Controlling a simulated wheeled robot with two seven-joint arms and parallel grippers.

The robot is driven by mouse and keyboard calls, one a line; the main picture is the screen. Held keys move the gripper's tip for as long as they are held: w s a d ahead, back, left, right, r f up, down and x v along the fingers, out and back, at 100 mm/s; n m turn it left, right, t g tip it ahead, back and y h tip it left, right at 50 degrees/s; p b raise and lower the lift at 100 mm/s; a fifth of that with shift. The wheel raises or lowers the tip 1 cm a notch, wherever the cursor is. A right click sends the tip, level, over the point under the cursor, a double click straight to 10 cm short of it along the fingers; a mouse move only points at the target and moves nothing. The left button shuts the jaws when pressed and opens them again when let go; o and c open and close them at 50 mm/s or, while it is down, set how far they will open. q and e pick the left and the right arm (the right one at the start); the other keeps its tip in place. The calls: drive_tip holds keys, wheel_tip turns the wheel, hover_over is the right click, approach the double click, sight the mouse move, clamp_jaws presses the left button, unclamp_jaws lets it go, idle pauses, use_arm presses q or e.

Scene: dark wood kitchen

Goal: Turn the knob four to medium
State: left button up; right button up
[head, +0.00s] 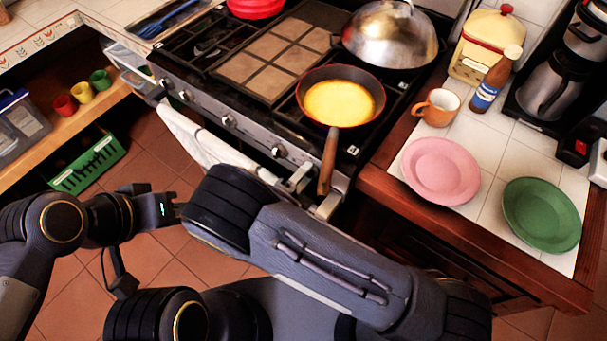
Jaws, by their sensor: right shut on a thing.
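The stove's front panel carries a row of silver knobs, among them a left one (163,83), a middle one (227,120) and one farther right (278,151). My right gripper (313,192) is at the right end of this panel, by the pan's handle. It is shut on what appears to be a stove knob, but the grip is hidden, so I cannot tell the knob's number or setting. My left gripper (176,204) is low in front of the stove, partly hidden behind my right arm. Its jaws do not show clearly.
A pan (341,98) with yellow food stands on the stove, its wooden handle overhanging the front. A white towel (210,145) hangs at the oven front. On the right counter are a pink plate (441,170), a green plate (541,214) and an orange mug (437,108).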

idle(0.3)
drive_tip(key=o, duration=1)
drive_tip(key=shift+c, duration=0.2)
drive_tip(key=shift+s, duration=0.1)
